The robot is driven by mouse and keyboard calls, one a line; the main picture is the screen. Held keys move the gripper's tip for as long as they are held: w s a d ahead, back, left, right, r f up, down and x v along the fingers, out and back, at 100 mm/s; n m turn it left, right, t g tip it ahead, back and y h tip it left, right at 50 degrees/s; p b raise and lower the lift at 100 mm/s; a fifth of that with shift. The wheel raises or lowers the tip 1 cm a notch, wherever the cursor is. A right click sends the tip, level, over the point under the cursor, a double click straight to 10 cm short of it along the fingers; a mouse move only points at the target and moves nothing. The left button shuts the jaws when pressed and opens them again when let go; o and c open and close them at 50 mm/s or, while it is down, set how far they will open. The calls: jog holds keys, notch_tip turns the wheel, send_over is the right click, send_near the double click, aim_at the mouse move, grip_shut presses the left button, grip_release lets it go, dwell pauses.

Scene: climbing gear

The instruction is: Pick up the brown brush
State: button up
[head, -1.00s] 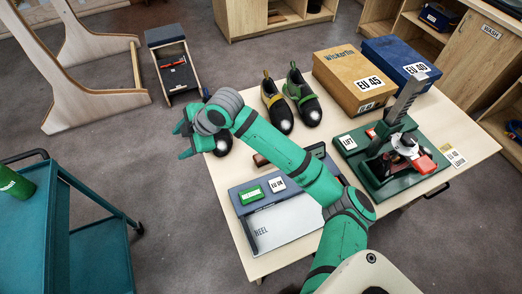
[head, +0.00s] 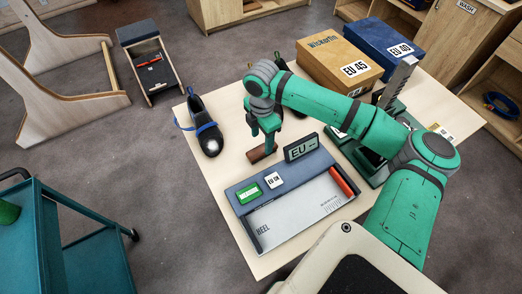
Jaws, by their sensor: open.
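The brown brush (head: 260,154) lies on the pale wooden table, just behind the grey and blue foot-measuring device. Only part of it shows; its bristles cannot be made out. My gripper (head: 265,134) points down directly over the brush, with its fingers open and seen nearly edge-on. Its fingertips are close to the brush, and part of the brush may be hidden behind them. I cannot tell whether they touch it.
The measuring device (head: 290,212) with its upright EU display (head: 301,147) stands close in front. A black shoe with a blue strap (head: 204,128) is to the left. Shoe boxes (head: 338,62) stand at the back. Bare table (head: 228,160) lies left of the brush.

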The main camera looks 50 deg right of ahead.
aim_at(262, 149)
jog(key=shift+w+a+f, duration=0.1)
jog(key=shift+f, duration=0.5)
jog(key=f, duration=0.4)
jog(key=shift+s, duration=0.3)
jog(key=shift+f, duration=0.55)
jog(key=c, duration=1.2)
